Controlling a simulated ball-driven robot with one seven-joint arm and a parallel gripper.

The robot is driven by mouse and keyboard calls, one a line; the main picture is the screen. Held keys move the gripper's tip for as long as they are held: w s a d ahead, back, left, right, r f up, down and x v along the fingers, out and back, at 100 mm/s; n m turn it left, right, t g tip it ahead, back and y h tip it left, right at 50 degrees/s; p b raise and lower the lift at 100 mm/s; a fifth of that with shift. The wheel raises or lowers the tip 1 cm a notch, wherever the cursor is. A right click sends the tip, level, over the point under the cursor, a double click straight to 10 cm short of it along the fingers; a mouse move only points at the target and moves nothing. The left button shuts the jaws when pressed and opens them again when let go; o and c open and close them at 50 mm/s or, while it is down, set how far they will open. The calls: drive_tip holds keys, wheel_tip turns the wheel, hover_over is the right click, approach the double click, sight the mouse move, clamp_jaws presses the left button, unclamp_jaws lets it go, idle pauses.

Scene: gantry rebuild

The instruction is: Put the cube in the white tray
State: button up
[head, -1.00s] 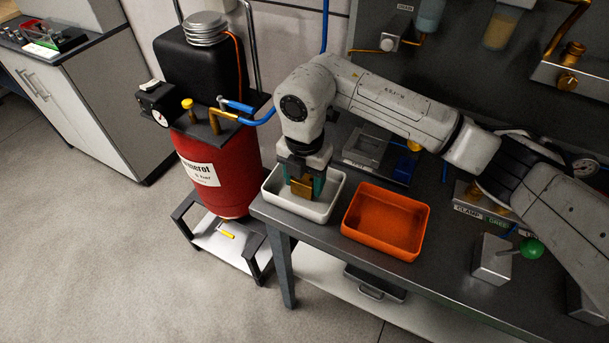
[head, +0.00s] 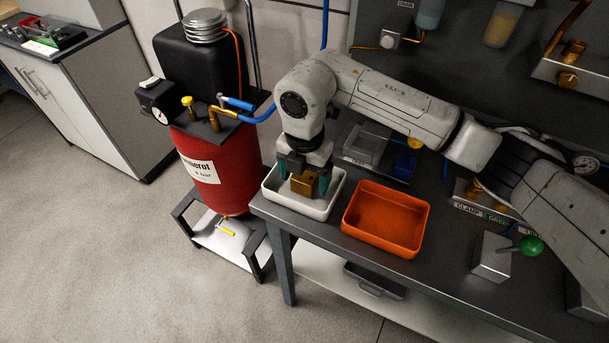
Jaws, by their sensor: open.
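The cube (head: 304,185) is brass-coloured and sits inside the white tray (head: 298,210) at the left end of the bench. My gripper (head: 303,179) is directly above the tray with its two teal fingers apart, one on each side of the cube. The fingers are open, and the left one reaches down near the tray's back-left part. Whether either finger still touches the cube I cannot tell. The cube's underside and part of the tray floor are hidden.
An orange tray (head: 386,222) stands just right of the white tray on the dark bench (head: 437,270). A red tank (head: 222,172) stands left of the bench. A grey block with a green-knobbed lever (head: 531,246) is at the right.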

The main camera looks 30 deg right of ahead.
sight(305, 176)
wheel_tip(305, 176, up, 12)
drive_tip(key=b, duration=0.1)
drive_tip(key=shift+f, duration=0.1)
idle(0.4)
